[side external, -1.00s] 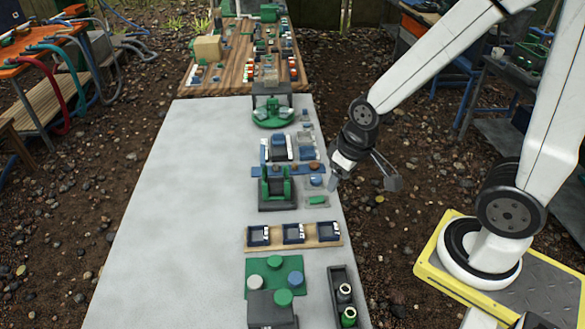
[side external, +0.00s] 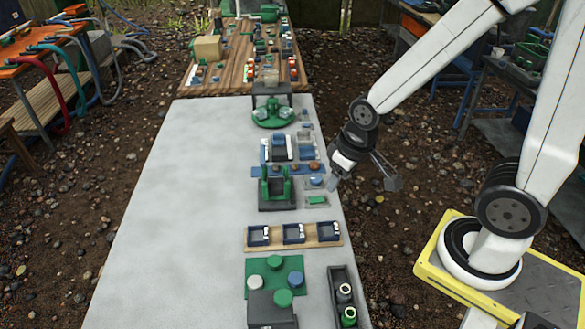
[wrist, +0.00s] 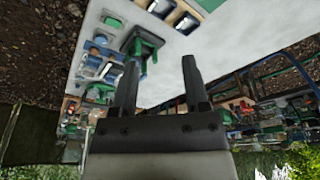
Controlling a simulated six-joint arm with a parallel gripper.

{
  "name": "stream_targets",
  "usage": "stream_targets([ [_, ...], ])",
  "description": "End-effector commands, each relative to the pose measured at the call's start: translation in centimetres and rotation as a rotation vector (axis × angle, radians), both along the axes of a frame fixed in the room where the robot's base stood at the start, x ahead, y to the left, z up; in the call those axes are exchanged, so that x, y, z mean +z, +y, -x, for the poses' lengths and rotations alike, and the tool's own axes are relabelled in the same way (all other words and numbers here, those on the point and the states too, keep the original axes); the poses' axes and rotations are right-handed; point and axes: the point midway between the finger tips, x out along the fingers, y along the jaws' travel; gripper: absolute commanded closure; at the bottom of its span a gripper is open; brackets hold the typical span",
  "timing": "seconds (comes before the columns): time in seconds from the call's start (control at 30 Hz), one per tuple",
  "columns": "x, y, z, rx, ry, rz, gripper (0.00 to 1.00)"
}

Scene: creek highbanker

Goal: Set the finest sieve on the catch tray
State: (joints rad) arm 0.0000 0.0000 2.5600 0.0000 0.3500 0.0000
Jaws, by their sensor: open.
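Three dark blue square trays with white marks sit in a row on a wooden board (side external: 266,246) on the grey table; they may be sieves, but mesh is too small to tell and I cannot pick out the finest. The catch tray cannot be told for sure. My gripper (side external: 333,183) hangs at the table's right edge, beside small pale trays with blue and green pieces and right of a green upright stand (side external: 264,185). In the wrist view my gripper (wrist: 158,70) is open, with nothing between its fingers; the board (wrist: 184,24) shows at the top.
A dark long tray (side external: 337,281) with two bottles stands at the front right, beside a green board (side external: 294,268) with round knobs. Blue and green fixtures (side external: 279,147) crowd the table's right side farther back. The table's left half (side external: 190,220) is bare.

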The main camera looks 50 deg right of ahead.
Motion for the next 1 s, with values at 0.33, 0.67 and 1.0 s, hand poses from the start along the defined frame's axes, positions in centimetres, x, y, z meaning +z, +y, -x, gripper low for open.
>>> stream_targets([
  [0.33,-0.1,-0.1,-0.1,-0.018,0.002,-0.004,0.01],
  [0.67,-1.7,-0.9,-1.4,-0.298,0.032,-0.059,0.01],
  [1.0,-5.0,-2.5,-3.4,-0.816,0.076,-0.145,0.01],
])
